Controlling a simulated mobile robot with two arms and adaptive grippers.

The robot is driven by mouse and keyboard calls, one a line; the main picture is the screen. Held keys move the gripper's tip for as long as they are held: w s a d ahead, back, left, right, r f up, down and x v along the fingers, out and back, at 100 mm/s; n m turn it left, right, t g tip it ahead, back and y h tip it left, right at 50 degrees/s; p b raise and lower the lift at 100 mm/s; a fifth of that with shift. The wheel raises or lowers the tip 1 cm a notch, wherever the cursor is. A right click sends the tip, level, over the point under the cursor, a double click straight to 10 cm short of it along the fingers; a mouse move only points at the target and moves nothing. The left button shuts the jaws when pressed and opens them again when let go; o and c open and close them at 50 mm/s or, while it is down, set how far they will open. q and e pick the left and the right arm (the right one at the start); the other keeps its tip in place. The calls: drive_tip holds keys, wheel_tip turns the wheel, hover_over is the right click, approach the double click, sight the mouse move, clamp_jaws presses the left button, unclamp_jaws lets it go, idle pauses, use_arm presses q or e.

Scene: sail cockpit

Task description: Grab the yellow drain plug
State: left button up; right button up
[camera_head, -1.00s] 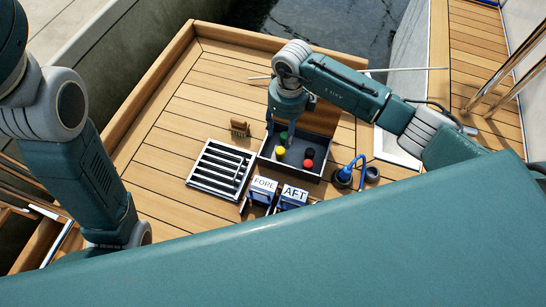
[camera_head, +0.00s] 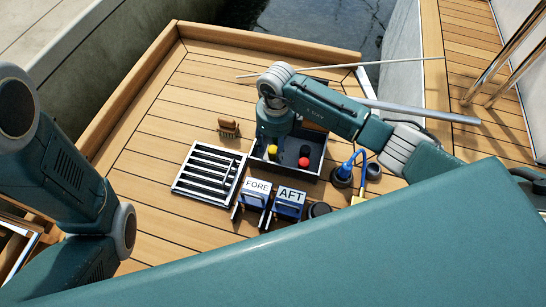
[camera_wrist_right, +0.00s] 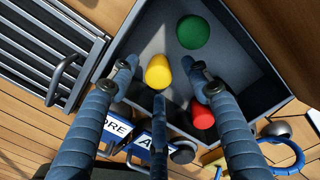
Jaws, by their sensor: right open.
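The yellow drain plug (camera_head: 272,150) sits in a dark open tray (camera_head: 320,167) on the wooden deck. It also shows near the middle of the right wrist view (camera_wrist_right: 158,71). My right gripper (camera_wrist_right: 160,66) is open and empty above the tray, its fingers spread with the yellow plug showing between their tips. I cannot tell whether any finger touches it. A green plug (camera_wrist_right: 193,32) and a red plug (camera_wrist_right: 202,115) lie in the same tray; my right arm hides the green one in the head view. My left arm shows at left, but its gripper does not.
A slatted grate (camera_head: 209,174) lies left of the tray and a small brush (camera_head: 229,127) behind it. FORE (camera_head: 254,193) and AFT (camera_head: 289,203) labelled pieces stand in front. A blue-handled item (camera_head: 348,168) is right of the tray.

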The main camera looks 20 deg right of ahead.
drive_tip(key=shift+c, duration=0.5)
drive_tip(key=c, duration=1)
drive_tip(key=shift+c, duration=0.2)
